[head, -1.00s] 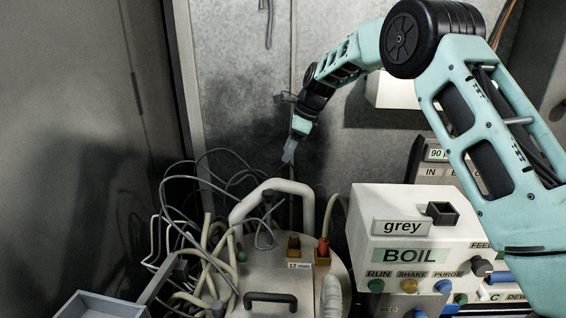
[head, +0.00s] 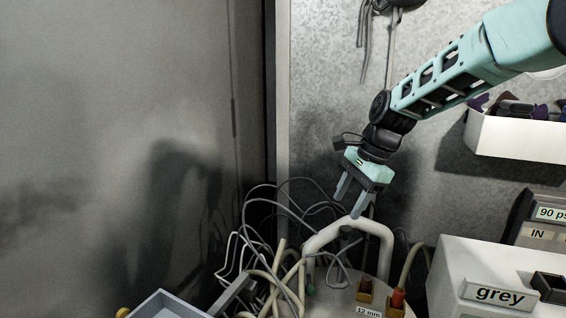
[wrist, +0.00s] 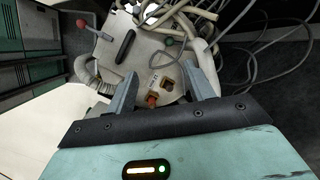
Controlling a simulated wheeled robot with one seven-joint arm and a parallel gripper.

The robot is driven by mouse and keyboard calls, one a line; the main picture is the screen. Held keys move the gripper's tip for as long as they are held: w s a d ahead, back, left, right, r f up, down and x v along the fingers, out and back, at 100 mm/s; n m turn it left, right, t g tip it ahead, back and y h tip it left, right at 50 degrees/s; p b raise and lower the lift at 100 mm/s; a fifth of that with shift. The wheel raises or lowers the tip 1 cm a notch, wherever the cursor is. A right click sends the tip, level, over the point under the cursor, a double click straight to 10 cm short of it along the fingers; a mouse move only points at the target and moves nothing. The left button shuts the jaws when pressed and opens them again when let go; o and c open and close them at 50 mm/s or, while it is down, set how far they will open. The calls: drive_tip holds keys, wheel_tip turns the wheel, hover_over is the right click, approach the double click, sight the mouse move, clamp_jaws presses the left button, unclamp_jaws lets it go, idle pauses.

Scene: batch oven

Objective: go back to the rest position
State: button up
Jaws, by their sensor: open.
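My gripper (head: 355,201) is open and empty. In the head view it hangs at the centre, fingers pointing down, just above the pale curved pipe handle (head: 349,233) of the vessel. In the wrist view my two fingers (wrist: 165,85) stand apart, with the vessel's pale top (wrist: 150,45) between and beyond them. I cannot tell how far the fingertips are from the handle.
Loose cables and hoses (head: 262,262) crowd the left of the vessel. A white box labelled "grey" (head: 465,262) stands at the right. A white bin (head: 515,137) with dark items is on the wall. A grey tray (head: 165,305) is at the bottom. The left wall area is clear.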

drive_tip(key=s+a+n+g+h+p, duration=0.1)
drive_tip(key=s+a+n, duration=0.2)
drive_tip(key=s+n, duration=0.55)
drive_tip(key=s+a+n+h, duration=0.1)
drive_tip(key=s+a+n, duration=0.25)
drive_tip(key=s, duration=0.95)
drive_tip(key=s+d+f+n, duration=0.1)
drive_tip(key=s+d+n, duration=0.1)
drive_tip(key=s+n, duration=0.2)
drive_tip(key=s+d+f+n+h, duration=0.1)
drive_tip(key=s+d+n, duration=0.1)
drive_tip(key=s+n, duration=0.3)
drive_tip(key=s, duration=0.4)
drive_tip(key=shift+s+d+f+p, duration=0.15)
drive_tip(key=shift+s+d+p, duration=0.05)
drive_tip(key=shift+d+p, duration=0.2)
